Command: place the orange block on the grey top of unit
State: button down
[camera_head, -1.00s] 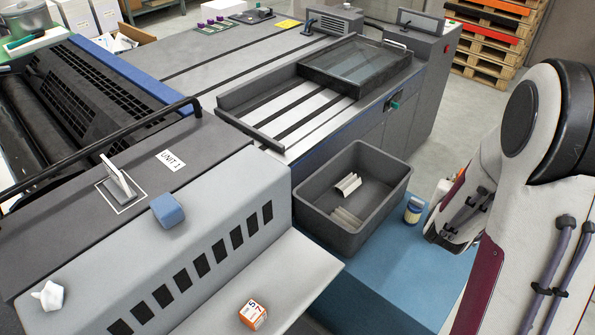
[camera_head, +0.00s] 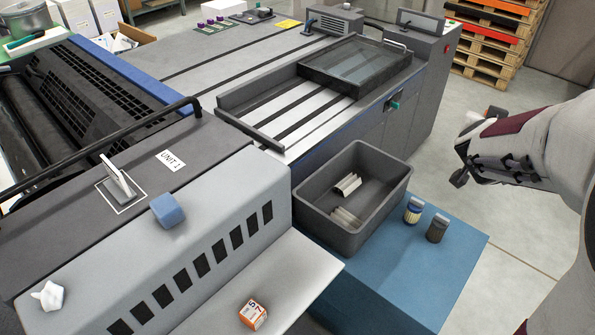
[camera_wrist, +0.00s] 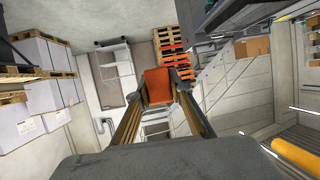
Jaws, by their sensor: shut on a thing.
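An orange block (camera_wrist: 158,85) is held between the two fingertips of my gripper (camera_wrist: 157,88) in the wrist view, clear of any surface. The unit, labelled UNIT 1, is at the left with a dark grey top (camera_head: 205,140) and a lighter grey front cover (camera_head: 215,185). My gripper is well to the right of the unit.
On the unit are a blue block (camera_head: 167,210), a lever (camera_head: 118,178) and a white knob-like piece (camera_head: 48,295). An orange-white box (camera_head: 253,314) lies on the light shelf. A grey bin (camera_head: 318,222) and two jars (camera_head: 413,211) stand on the blue table (camera_head: 400,290).

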jog(key=shift+r, duration=0.85)
jog(key=w+a+r+n+t+y, duration=0.1)
jog(key=w+a+n+y, duration=0.25)
jog(key=a, duration=0.95)
jog(key=w+a+r+n+t+y, duration=0.1)
jog(key=w+a+r+n+y, duration=0.2)
jog(key=a, duration=0.9)
jog(key=w+a+n+t+y, duration=0.1)
jog(key=w+a+n+y, duration=0.3)
jog(key=a, duration=0.9)
jog(key=s+a+f+n+g+y, duration=0.1)
jog(key=s+a+n+g+y, duration=0.2)
jog(key=a, duration=1)
jog(key=s+a+n+g+y, duration=0.15)
jog(key=s+a+y, duration=0.3)
jog(key=a, duration=0.85)
jog(key=s+a+f+n+g+y, duration=0.2)
jog(key=s+a+f+n+g, duration=0.2)
jog(key=s+a, duration=1.1)
jog(key=shift+s+a+f+n, duration=0.25)
jog(key=shift+a+f+n, duration=0.55)
jog(key=shift+f, duration=1.1)
